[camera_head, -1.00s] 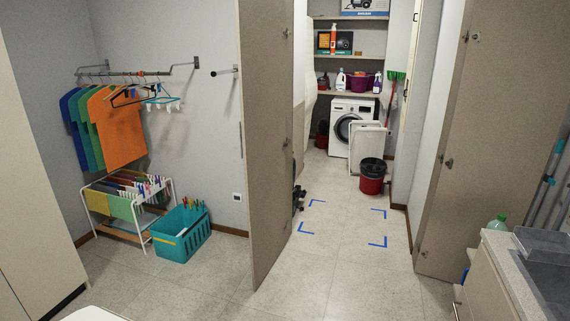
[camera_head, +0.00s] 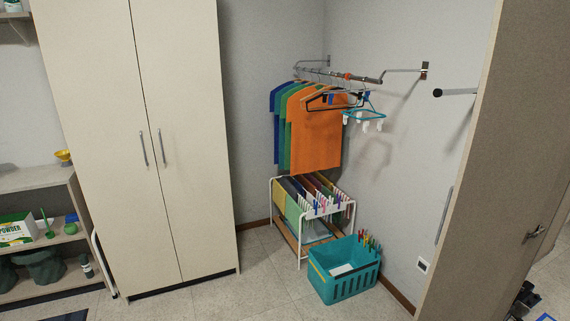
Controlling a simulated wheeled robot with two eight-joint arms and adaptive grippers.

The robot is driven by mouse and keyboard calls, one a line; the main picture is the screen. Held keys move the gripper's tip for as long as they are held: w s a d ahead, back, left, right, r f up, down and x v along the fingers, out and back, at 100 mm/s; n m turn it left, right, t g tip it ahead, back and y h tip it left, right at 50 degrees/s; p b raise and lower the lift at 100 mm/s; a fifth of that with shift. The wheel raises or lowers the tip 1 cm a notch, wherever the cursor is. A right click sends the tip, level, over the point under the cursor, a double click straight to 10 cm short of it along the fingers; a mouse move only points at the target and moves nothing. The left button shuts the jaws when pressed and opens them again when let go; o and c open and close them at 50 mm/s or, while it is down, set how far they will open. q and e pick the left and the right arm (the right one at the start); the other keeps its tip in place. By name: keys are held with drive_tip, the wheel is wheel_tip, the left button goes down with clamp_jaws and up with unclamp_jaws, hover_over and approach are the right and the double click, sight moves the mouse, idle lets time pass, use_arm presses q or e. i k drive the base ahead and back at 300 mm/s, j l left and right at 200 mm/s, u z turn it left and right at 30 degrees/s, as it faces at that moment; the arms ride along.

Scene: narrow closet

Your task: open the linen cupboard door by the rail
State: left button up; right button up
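A tall cream cupboard (camera_head: 190,210) with two doors stands at left centre in the head view. Its left door (camera_head: 100,150) and right door (camera_head: 190,80) are both shut, with a thin seam between them. Each door has a slim grey vertical bar handle near the seam, the left handle (camera_head: 143,148) and the right handle (camera_head: 162,147). A metal clothes rail (camera_head: 340,75) is fixed to the wall right of the cupboard, with orange, green and blue shirts (camera_head: 315,135) and empty hangers on it. Neither of my grippers is in view.
A drying rack (camera_head: 315,215) and a teal basket (camera_head: 343,270) stand on the floor right of the cupboard. A brown door panel (camera_head: 490,170) stands at the right. Low shelves (camera_head: 40,225) are at the left. Bare floor (camera_head: 255,285) shows in front.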

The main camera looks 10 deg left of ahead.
sight(177, 44)
drive_tip(key=i+j+u, duration=0.3)
drive_tip(key=i+u, duration=0.65)
drive_tip(key=i, duration=0.2)
drive_tip(key=i+l+u, duration=0.15)
drive_tip(key=i+u, duration=0.35)
drive_tip(key=i+l+u, duration=0.1)
drive_tip(key=i+u, duration=0.25)
drive_tip(key=i, duration=0.6)
